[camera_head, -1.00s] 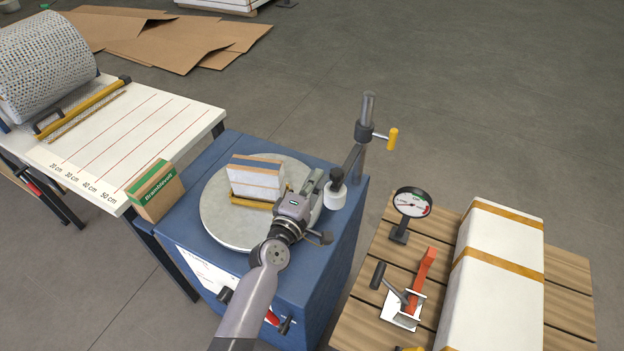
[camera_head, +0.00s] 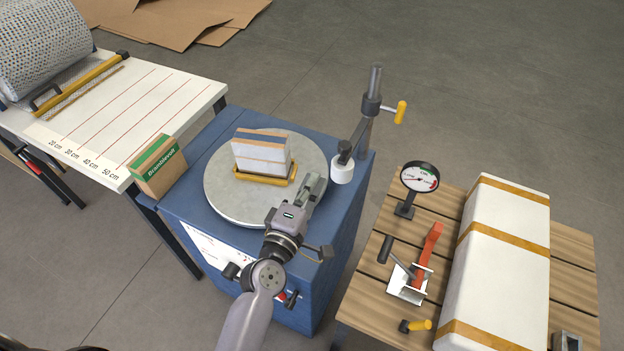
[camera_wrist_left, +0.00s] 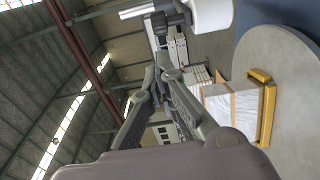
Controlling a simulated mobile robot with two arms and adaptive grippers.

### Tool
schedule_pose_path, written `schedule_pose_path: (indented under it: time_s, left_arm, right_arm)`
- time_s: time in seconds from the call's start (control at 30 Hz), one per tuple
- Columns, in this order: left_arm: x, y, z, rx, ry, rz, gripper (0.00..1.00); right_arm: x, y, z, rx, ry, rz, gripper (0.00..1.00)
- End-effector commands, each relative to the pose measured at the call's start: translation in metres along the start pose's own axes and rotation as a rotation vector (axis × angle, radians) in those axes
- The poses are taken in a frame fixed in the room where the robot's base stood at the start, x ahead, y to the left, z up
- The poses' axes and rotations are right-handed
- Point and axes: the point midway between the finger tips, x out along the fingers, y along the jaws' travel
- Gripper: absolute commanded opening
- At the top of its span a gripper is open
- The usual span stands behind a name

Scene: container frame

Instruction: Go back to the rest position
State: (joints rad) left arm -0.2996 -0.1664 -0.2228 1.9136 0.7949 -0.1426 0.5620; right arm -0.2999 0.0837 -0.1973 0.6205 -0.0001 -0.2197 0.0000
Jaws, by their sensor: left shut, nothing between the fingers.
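My left gripper (camera_head: 312,186) is over the front right part of the grey round turntable (camera_head: 225,206), with its arm coming up from the bottom of the head view. It is shut and empty; its fingers (camera_wrist_left: 152,84) come together in the left wrist view. A white block with tan bands (camera_head: 262,154) stands upright in a yellow holder (camera_head: 266,180) on the turntable, apart from the gripper. Both also show in the wrist view, the block (camera_wrist_left: 236,112) and the holder (camera_wrist_left: 267,106), at the right. My right gripper is not in view.
A post with a white roller (camera_head: 343,169) stands close right of the gripper. A dial gauge (camera_head: 420,178), a red-handled clamp (camera_head: 427,257) and a long white package (camera_head: 497,270) are on the wooden pallet table. A Bramblevolt box (camera_head: 158,166) sits left of the turntable.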

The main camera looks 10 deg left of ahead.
Motion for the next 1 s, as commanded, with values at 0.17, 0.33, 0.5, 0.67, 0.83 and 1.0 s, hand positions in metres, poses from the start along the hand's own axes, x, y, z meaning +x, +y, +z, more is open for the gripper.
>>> schedule_pose_path:
  time_s: [0.17, 0.33, 0.5, 0.67, 0.83, 1.0]
  left_arm:
    - [0.0, 0.0, 0.0, 0.0, 0.0, 0.0, 0.0]
    - [-0.001, -0.001, 0.0, 0.009, -0.006, -0.004, 0.0]
    - [-0.019, -0.013, 0.011, 0.198, -0.123, -0.09, 0.0]
    - [-0.072, -0.052, 0.016, 0.601, -0.361, -0.312, 0.0]
    - [-0.138, -0.088, -0.006, 0.931, -0.57, -0.564, 0.0]
    - [-0.19, -0.104, -0.032, 1.111, -0.703, -0.755, 0.0]
  right_arm:
    - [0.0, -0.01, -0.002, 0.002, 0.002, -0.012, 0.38]
    - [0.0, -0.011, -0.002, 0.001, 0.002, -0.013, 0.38]
    - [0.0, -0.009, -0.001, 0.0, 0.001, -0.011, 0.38]
    - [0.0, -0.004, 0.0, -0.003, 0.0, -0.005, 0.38]
    - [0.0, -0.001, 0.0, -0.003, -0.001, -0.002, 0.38]
    - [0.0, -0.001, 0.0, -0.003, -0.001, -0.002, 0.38]
